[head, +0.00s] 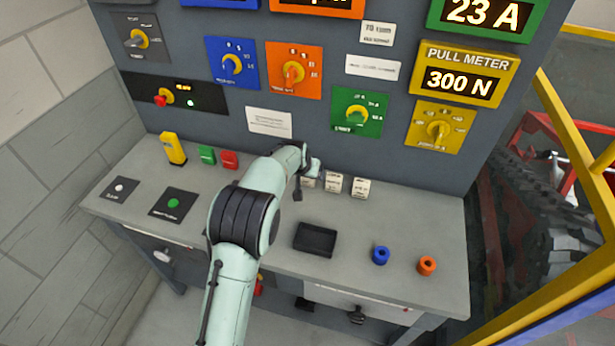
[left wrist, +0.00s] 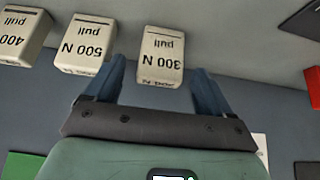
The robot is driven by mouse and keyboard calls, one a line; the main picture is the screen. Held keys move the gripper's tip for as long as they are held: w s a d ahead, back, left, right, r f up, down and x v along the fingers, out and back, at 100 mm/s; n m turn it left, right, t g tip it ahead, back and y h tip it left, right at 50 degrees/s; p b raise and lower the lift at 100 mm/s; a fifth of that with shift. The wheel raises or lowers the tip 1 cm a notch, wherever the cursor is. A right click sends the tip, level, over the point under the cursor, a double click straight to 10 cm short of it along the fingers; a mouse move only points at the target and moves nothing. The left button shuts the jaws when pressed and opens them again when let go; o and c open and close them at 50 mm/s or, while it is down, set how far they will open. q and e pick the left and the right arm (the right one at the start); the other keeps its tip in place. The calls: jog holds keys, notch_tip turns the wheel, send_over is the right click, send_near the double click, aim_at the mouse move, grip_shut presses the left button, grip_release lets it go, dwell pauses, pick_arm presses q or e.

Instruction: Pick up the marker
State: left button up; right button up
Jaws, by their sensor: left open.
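Three pale labelled blocks stand in a row on the grey bench; these are the likely markers. In the left wrist view they read 300 N pull (left wrist: 161,57), 500 N pull (left wrist: 88,45) and 400 N pull (left wrist: 22,36), with the lettering upside down. My left gripper (left wrist: 158,68) is open, its blue-grey fingers on either side of the 300 N block's near end. I cannot tell whether they touch it. In the head view my left gripper (head: 305,178) partly hides the leftmost block; the middle (head: 333,182) and right (head: 360,187) blocks are clear. My right gripper is not in view.
A black tray (head: 303,246), a blue ring (head: 380,255) and an orange ring (head: 427,265) are nearer the bench front. Yellow (head: 173,148), green (head: 207,154) and red (head: 229,159) pieces stand at the left. The panel with dials (head: 300,125) rises behind the blocks.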

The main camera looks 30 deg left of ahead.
pick_arm(q)
jog(key=shift+x, duration=1.4)
jog(key=shift+r, duration=0.1)
jog(key=c, duration=1.1)
jog(key=shift+o, duration=0.2)
